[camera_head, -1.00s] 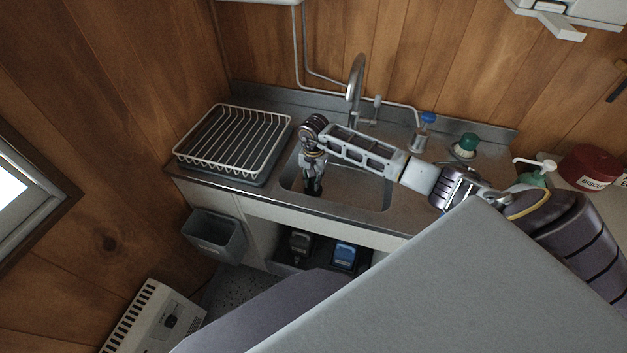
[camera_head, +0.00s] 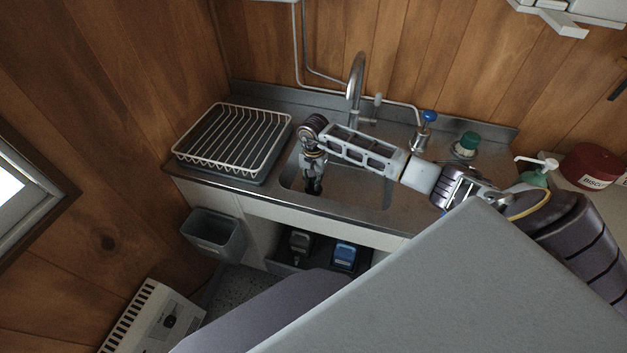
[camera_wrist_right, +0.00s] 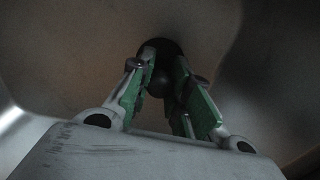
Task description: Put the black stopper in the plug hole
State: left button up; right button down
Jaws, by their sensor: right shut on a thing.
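My right gripper (camera_head: 313,186) reaches down into the left part of the steel sink basin (camera_head: 372,190). In the right wrist view my right gripper (camera_wrist_right: 165,75) has its green-padded fingers closed around the dark round knob of the black stopper (camera_wrist_right: 158,84). A black round shape shows beyond the fingertips against the basin floor. I cannot tell where the stopper ends and the plug hole begins, or whether the stopper is seated. In the head view the gripper hides both. My left gripper is not in view.
A white wire dish rack (camera_head: 232,141) stands left of the basin. The tap (camera_head: 356,80) rises behind it. A blue-topped brush holder (camera_head: 423,130) and a green-topped item (camera_head: 466,146) stand to the right. Basin walls surround my right gripper closely.

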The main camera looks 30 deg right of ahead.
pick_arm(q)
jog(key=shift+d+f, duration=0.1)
pick_arm(e)
jog(key=shift+f, duration=0.1)
jog(key=c, duration=1.6)
grip_release()
jog(key=o, duration=0.3)
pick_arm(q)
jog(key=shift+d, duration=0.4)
pick_arm(e)
jog(key=shift+o, duration=0.2)
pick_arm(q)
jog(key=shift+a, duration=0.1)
